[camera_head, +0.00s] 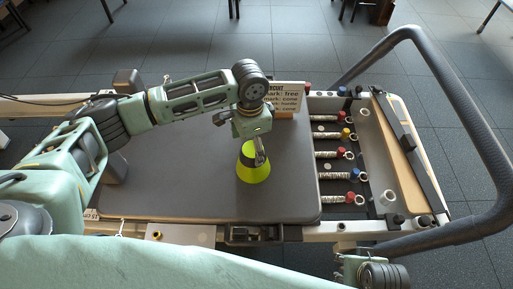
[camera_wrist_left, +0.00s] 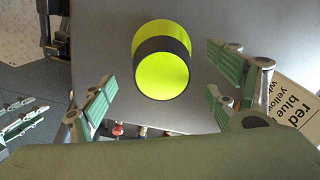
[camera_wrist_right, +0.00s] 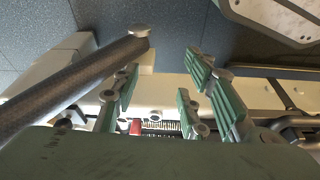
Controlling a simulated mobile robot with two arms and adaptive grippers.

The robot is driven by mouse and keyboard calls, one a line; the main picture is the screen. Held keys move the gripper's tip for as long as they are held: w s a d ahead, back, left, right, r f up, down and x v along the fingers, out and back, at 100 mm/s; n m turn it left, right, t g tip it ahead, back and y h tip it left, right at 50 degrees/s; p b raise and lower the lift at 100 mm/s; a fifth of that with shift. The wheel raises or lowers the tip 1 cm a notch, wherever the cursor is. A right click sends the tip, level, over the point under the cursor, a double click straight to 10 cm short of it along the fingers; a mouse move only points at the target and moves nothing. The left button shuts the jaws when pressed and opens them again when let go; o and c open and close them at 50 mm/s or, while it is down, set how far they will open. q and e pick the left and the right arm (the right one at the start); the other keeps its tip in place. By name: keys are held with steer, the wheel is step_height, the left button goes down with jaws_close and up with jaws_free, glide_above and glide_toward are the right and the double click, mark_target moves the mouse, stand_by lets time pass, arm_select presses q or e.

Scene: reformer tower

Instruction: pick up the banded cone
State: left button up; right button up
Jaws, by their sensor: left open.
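The banded cone (camera_head: 255,173) is bright yellow-green with a black band and stands on the dark grey padded carriage (camera_head: 180,190). In the left wrist view the cone (camera_wrist_left: 164,75) appears end-on, ahead of the fingers and toward the top. My left gripper (camera_head: 257,150) is open at the cone's upper part in the head view and hides some of it. In the left wrist view the left fingers (camera_wrist_left: 158,92) are spread apart with nothing gripped; I cannot tell whether they touch the cone. My right gripper (camera_wrist_right: 163,85) is open and empty in the right wrist view, away from the cone.
A printed card (camera_head: 287,97) stands behind the cone; it also shows in the left wrist view (camera_wrist_left: 287,108). Springs with coloured ends (camera_head: 335,154) lie right of the carriage. A curved dark rail (camera_head: 487,150) bounds the right side.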

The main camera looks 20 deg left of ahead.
arm_select(q)
step_height(320, 180, down, 2)
steer(key=shift+f+b, duration=0.35)
steer(key=shift+b, duration=0.05)
steer(key=f, duration=0.1)
steer(key=f+b, duration=0.1)
steer(key=f, duration=0.2)
steer(key=shift+w+f+b, duration=0.3)
steer(key=shift+f+b, duration=0.05)
steer(key=shift+f, duration=0.05)
arm_select(e)
steer(key=w+v, duration=0.1)
steer(key=v, duration=0.8)
steer(key=shift+r+t, duration=0.3)
steer(key=shift+r, duration=0.1)
steer(key=shift+s+d, duration=0.15)
arm_select(q)
steer(key=c, duration=1)
